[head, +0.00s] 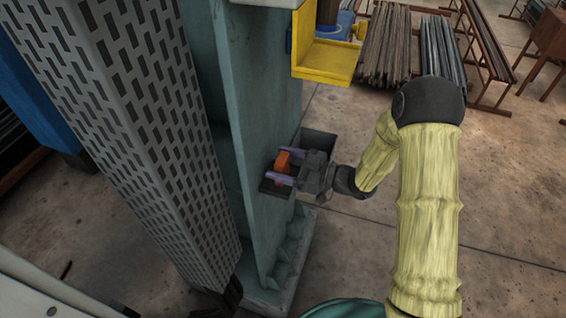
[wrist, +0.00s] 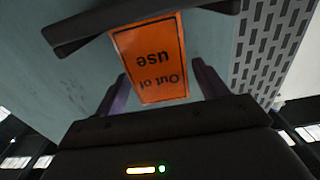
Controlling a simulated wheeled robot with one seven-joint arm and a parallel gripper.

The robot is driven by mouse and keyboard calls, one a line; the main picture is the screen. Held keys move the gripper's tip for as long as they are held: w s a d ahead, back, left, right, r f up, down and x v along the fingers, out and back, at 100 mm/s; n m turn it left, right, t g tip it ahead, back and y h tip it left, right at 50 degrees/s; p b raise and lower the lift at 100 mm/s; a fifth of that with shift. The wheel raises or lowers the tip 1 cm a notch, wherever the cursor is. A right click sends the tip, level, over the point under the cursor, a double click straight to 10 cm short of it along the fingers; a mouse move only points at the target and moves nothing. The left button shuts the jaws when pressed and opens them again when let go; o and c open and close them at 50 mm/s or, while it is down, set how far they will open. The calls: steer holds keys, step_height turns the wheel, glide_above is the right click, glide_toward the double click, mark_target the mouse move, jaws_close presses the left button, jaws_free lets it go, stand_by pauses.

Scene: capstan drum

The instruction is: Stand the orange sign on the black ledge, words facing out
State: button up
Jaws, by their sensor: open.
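The orange sign (wrist: 152,55) reads "Out of use", with its words toward the wrist camera and upside down in that picture. In the head view the sign (head: 283,160) stands against the green upright. The black ledge (wrist: 85,30) crosses the top of the wrist view, and the sign's edge meets it there. In the head view the ledge (head: 274,190) sticks out from the green face, below the sign. My gripper (head: 278,165) is open, with one purple finger on each side of the sign. Gaps show between the fingers and the sign in the wrist view.
A dark open box (head: 319,141) is beside the upright, behind my gripper. A yellow tray (head: 325,62) is above it. A perforated grey guard (head: 150,120) stands at the left.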

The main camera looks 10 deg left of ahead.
steer(key=shift+d+b, duration=0.3)
steer(key=d+b, duration=0.4)
steer(key=d, duration=0.7)
steer(key=shift+s+d, duration=0.2)
steer(key=shift+s, duration=0.25)
steer(key=shift+s+r, duration=0.1)
steer(key=shift+s, duration=0.05)
